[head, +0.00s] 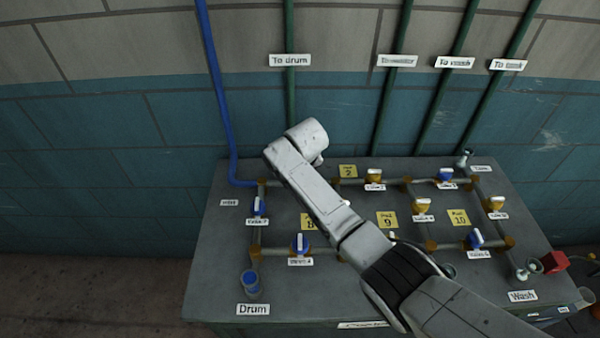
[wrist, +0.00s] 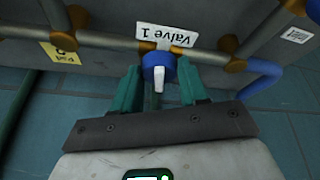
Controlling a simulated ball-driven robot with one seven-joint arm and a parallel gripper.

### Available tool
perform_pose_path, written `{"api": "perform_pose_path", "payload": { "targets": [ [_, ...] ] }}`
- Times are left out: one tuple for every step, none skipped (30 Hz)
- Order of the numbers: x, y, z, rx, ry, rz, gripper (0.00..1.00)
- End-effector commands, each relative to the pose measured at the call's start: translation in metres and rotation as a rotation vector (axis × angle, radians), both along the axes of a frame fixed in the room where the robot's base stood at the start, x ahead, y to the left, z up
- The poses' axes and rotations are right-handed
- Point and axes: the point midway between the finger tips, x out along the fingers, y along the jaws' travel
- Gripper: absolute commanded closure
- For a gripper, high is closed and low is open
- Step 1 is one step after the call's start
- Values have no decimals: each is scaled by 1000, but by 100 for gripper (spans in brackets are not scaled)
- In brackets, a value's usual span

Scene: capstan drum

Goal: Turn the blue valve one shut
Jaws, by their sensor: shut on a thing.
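The blue valve labelled "Valve 1" (wrist: 158,72) sits on a grey pipe in the wrist view, with its white label (wrist: 167,35) upside down just beyond it. Its white handle points towards my palm, roughly across the pipe. My gripper (wrist: 160,64) has its green fingers on both sides of the valve and is shut on it. In the head view my arm hides this valve and the fingers.
The bench (head: 212,275) carries a pipe grid with other blue valves, such as one at the left (head: 258,207) and one at the front (head: 302,244), and yellow valves (head: 422,206). A blue pipe (head: 222,110) rises at the back left. A red box (head: 554,262) is at the right.

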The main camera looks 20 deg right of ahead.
Motion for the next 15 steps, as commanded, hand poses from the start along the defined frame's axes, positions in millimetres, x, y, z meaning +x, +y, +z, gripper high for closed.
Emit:
{"api": "perform_pose_path", "payload": {
  "targets": [
    [2, 1, 1, -1, -7, -28, 87],
    [2, 2, 1, 0, -7, -46, 87],
    [2, 1, 1, 0, -7, -69, 87],
    [2, 1, 1, -1, -7, -83, 87],
    [2, 1, 1, 0, -7, -98, 87],
    [3, 1, 2, -1, -7, -115, 87],
    [3, 2, 2, 0, -8, -128, 87],
    [3, 2, 2, 0, -8, -137, 87],
    [3, 2, 2, 0, -7, -149, 87],
    [3, 2, 2, 1, -8, -158, 87],
    [3, 2, 2, 0, -8, -164, 87],
    [3, 1, 2, -1, -8, -172, 87],
    [3, 1, 2, -1, -9, -178, 87],
    [3, 1, 3, -1, -8, -183, 87],
    [3, 1, 3, 0, -8, -187, 87]
  ]
}}
